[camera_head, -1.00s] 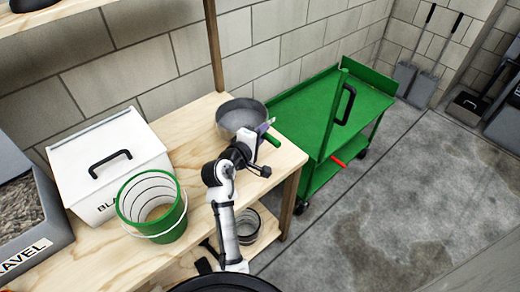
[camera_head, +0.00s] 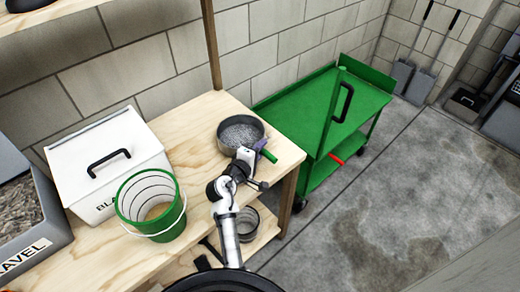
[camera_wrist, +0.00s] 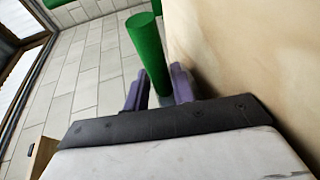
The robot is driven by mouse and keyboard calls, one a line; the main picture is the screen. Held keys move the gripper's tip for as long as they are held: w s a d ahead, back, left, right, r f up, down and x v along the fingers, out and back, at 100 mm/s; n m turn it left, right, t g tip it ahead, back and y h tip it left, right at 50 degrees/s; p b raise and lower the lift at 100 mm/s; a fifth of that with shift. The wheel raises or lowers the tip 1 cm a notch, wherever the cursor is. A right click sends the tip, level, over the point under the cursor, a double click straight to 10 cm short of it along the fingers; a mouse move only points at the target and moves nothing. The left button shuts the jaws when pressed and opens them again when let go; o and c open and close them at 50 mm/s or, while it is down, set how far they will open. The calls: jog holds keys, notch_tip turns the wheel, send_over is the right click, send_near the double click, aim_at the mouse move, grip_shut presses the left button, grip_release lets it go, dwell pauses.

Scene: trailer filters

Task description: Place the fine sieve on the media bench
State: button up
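The fine sieve (camera_head: 240,132) is a round grey pan with a mesh floor and a green handle (camera_head: 268,155). It is level at the right end of the wooden media bench (camera_head: 196,128) and looks to be resting on the top. My gripper (camera_head: 257,150) is at its front right side, shut on the handle. In the wrist view the green handle (camera_wrist: 147,45) stands between the two purple fingers, which sit close on both sides. The sieve's pan is not seen in the wrist view.
A green bucket (camera_head: 140,190) and a white lidded box (camera_head: 105,150) stand left on the bench, with a grey gravel bin (camera_head: 50,235) beyond. Another round pan (camera_head: 245,222) is on the lower shelf. A green cart (camera_head: 300,110) stands to the right.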

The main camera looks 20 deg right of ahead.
jog(key=shift+o, duration=1.3)
jog(key=shift+r, duration=0.1)
jog(key=b+v, duration=0.2)
jog(key=v, duration=0.9)
jog(key=shift+a, duration=0.15)
jog(key=shift+s+a, duration=0.3)
